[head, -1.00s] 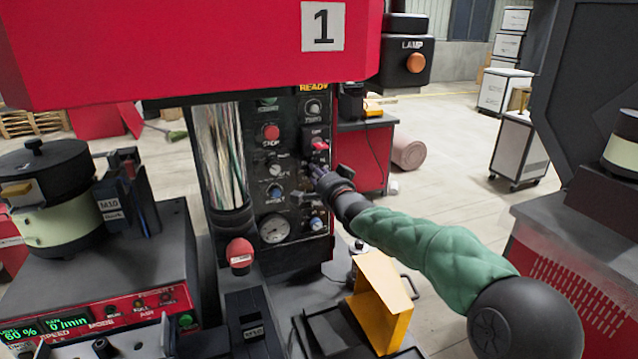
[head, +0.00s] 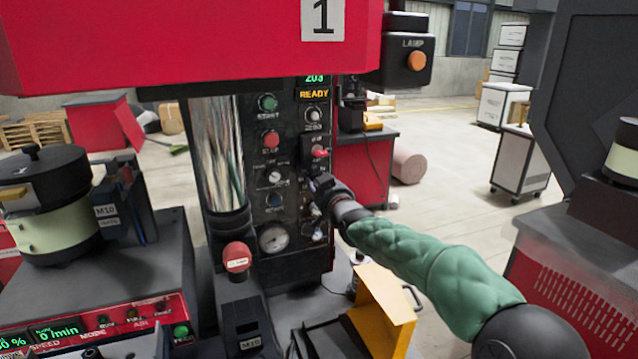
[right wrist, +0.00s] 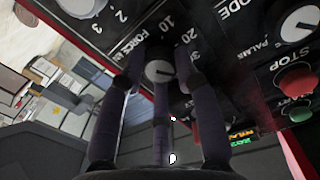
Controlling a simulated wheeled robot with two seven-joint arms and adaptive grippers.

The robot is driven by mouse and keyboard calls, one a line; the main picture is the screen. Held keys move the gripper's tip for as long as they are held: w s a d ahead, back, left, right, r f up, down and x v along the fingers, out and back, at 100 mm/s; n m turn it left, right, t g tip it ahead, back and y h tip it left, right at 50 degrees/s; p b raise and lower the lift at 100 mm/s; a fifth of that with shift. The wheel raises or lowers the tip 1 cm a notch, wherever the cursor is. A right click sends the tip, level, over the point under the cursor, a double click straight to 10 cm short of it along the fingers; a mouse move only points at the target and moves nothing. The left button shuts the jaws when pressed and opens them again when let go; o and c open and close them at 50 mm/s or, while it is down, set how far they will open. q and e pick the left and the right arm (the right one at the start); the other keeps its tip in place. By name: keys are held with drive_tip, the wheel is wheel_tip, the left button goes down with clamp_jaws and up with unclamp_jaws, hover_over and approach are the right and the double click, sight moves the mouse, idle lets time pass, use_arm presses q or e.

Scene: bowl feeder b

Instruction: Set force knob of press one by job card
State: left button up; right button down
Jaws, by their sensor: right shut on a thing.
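Press one (head: 180,45) is the red machine marked 1, with a dark control panel (head: 290,215) on its front. My right gripper (head: 318,188) is at the right side of this panel, its arm coming in from the lower right. In the right wrist view its dark fingers (right wrist: 160,85) are closed around the force knob (right wrist: 160,70), a light grey knob beside the printed "FORCE kN" and the scale numbers 10, 20 and 30. The fingers partly cover the scale, and the exact pointer setting is unclear. No job card can be made out. My left gripper is out of view.
The panel also carries a green start button (head: 268,103), a red stop button (head: 270,139), a gauge (head: 273,239) and a READY display (head: 314,94). A yellow guard (head: 385,305) stands below my right arm. A bowl feeder (head: 45,205) is at left.

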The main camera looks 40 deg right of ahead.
drive_tip(key=shift+n, duration=0.7)
drive_tip(key=c, duration=0.9)
unclamp_jaws()
drive_tip(key=v, duration=1.2)
